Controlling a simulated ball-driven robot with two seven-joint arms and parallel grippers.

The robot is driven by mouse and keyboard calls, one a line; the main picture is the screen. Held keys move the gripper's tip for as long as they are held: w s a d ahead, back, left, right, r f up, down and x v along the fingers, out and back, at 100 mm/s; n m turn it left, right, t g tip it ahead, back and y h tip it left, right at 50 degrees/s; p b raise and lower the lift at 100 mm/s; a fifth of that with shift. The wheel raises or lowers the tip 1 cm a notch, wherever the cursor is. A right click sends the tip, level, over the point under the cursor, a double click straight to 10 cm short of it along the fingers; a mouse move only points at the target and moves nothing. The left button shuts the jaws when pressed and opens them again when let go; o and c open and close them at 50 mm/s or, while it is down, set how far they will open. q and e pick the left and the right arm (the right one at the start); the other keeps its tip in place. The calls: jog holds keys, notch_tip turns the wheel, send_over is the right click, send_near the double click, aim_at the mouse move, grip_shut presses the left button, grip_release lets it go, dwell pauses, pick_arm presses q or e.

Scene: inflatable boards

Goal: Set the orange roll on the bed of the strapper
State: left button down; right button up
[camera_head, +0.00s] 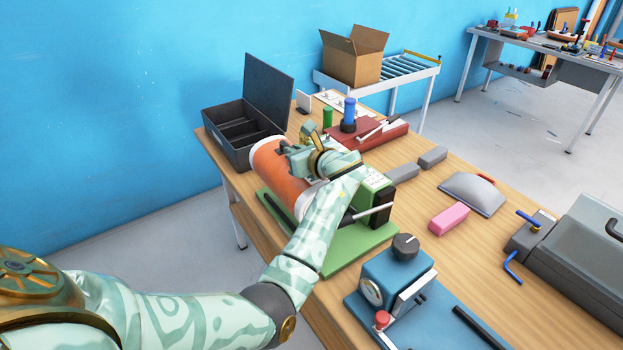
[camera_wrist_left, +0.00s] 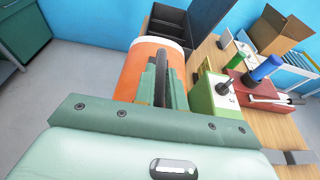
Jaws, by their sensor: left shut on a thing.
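The orange roll (camera_head: 272,168) has white ends and lies tilted near the table's left edge. My left gripper (camera_head: 289,153) is shut on it. The roll also shows in the left wrist view (camera_wrist_left: 134,72), with the green fingers (camera_wrist_left: 163,78) against its side. A green machine with a flat green base plate (camera_head: 352,243), seemingly the strapper, stands on the table just beside and under the roll. My left forearm hides part of it. I cannot tell whether the roll touches the plate or hangs above it. My right gripper is not in view.
A dark open toolbox (camera_head: 237,133) stands behind the roll. A red tool (camera_head: 372,136) with a blue knob, grey blocks (camera_head: 402,173), a pink block (camera_head: 449,218) and a blue machine (camera_head: 395,275) stand around the green one. Bare wood shows at the table's middle right.

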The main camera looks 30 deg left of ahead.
pick_arm(q)
jog(key=w+f+b, duration=0.1)
jog(key=f, duration=0.1)
jog(key=w+d+f+b, duration=0.1)
jog(key=w+f, duration=0.1)
jog(key=w+f+b, duration=0.1)
jog(key=shift+w+d+f, duration=0.2)
jog(key=shift+f, duration=0.2)
jog(key=shift+f+b, duration=0.6)
jog(key=shift+f, duration=0.8)
jog(key=shift+f, duration=0.15)
jog(key=c, duration=1.5)
grip_release()
jog(key=shift+o, duration=0.2)
jog(key=shift+s, duration=0.1)
